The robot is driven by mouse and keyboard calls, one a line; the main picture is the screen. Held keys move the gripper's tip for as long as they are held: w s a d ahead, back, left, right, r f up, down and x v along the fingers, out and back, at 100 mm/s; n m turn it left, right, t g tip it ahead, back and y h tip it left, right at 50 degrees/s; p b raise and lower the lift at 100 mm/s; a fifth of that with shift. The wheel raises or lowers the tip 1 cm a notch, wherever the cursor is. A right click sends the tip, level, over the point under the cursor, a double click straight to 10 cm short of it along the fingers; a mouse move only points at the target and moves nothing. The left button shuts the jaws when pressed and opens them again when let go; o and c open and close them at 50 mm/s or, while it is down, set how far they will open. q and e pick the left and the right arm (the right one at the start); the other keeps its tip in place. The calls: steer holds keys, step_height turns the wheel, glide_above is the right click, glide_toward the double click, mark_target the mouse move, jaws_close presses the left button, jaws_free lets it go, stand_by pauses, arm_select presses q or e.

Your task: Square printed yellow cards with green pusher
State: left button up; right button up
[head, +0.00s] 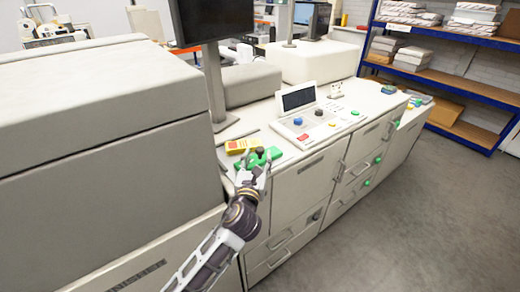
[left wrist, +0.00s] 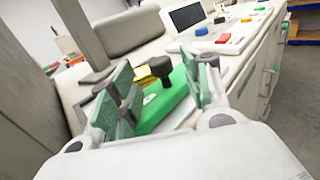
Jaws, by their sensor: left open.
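The green pusher (head: 273,156), a flat green piece with a black knob, lies on the near end of the white machine top. It also shows in the left wrist view (left wrist: 168,104), with the black knob (left wrist: 160,68) standing up. The yellow cards (head: 238,146), with reddish print, lie just behind it and are partly hidden by the gripper in the left wrist view (left wrist: 142,72). My left gripper (head: 257,170) is open at the pusher. In the left wrist view its green-padded fingers stand on either side of the knob; I cannot tell whether they touch the pusher.
A control panel (head: 315,122) with coloured buttons and a small screen stands to the right on the machine top. A monitor post (head: 214,85) rises behind on the left. A large grey housing (head: 110,130) fills the left. Blue shelves (head: 450,77) stand at the back right.

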mark_target(259, 153)
arm_select(q)
steer(key=shift+w+d, duration=0.2)
steer(key=shift+w, duration=1.15)
steer(key=shift+w+d, duration=0.2)
steer(key=shift+w, duration=1.15)
jaws_close()
steer(key=shift+p, duration=0.3)
steer(key=shift+w+a, duration=0.1)
steer(key=shift+w+a+p, duration=0.6)
steer(key=shift+w+p, duration=0.05)
steer(key=shift+w, duration=0.2)
steer(key=shift+w+a, duration=0.45)
steer(key=shift+w, duration=0.15)
